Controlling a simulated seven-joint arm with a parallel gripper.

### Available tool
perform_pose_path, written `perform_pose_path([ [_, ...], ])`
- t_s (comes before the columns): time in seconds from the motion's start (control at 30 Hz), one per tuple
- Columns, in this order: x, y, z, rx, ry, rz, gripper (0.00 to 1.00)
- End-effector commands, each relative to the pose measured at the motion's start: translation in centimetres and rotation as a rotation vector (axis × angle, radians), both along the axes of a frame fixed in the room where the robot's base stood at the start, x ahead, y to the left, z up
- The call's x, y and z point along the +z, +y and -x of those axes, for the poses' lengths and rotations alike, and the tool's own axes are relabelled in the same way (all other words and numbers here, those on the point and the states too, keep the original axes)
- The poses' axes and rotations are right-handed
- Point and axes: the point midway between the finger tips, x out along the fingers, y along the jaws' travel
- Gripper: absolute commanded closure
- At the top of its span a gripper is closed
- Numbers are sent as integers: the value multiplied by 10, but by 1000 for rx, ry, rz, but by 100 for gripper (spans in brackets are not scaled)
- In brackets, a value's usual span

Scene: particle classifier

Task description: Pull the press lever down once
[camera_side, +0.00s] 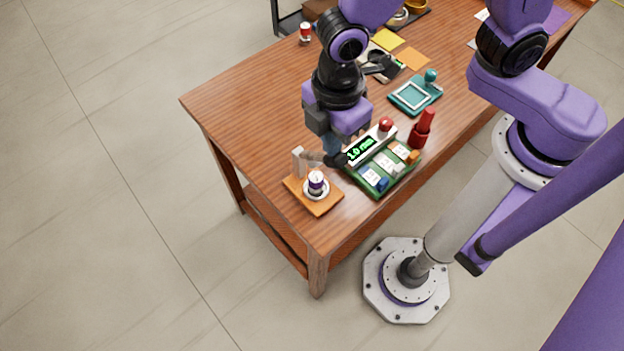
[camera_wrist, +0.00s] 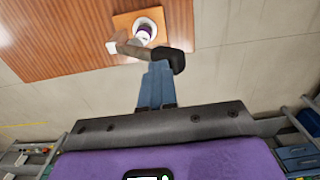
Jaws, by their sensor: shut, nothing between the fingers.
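The press stands on an orange wooden base (camera_side: 325,203) at the table's near left corner. Its lever (camera_side: 314,157) sticks out to the right from a pale post (camera_side: 298,162) and ends in a black knob (camera_side: 337,160). A small purple and white jar (camera_side: 316,183) sits on the base. My gripper (camera_side: 331,150) is shut and empty, with its fingers right by the knob. In the wrist view, the blue fingertips (camera_wrist: 158,68) overlap the lever's end beside the black knob (camera_wrist: 173,60). I cannot tell whether they touch it.
A green panel (camera_side: 378,190) with a display reading 1.0 mm, several switches and a red button (camera_side: 386,124) stands just right of the press. A red bottle (camera_side: 422,130) and a teal tray (camera_side: 412,96) are beyond it.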

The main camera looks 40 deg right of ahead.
Motion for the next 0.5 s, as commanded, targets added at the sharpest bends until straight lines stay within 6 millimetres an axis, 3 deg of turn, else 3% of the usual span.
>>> perform_pose_path([
  [0.5, -10, 0, 11, 1, 2, 3, 100],
])
